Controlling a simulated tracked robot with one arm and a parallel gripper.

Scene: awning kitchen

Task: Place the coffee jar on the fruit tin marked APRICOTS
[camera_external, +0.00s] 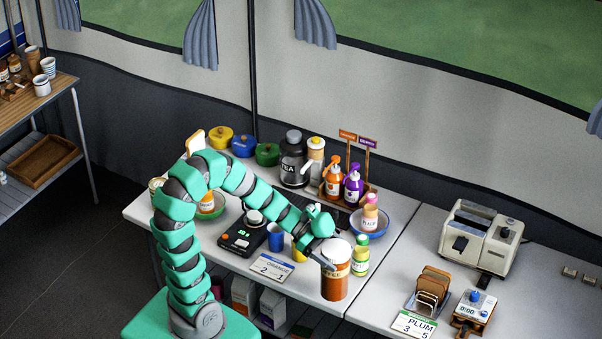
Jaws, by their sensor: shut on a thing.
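The coffee jar (334,287) is a rust-brown cylinder with a white lid and a pale band on which "FEE" shows. It is upright near the front edge of the white table. My gripper (329,263) reaches down from the upper left and is shut on the jar's upper part. I cannot tell whether the jar's base touches the table. No label clearly reads APRICOTS. A small orange-labelled container (207,201) is in a green dish, partly behind my arm. Another labelled container (370,217) with a pink top is in a blue bowl (385,225).
A green-and-yellow jar (361,257) stands just right of the coffee jar. A blue cup (276,238), a black scale (240,240) and an ORANGE card (271,267) lie left. A toaster (481,240) is right.

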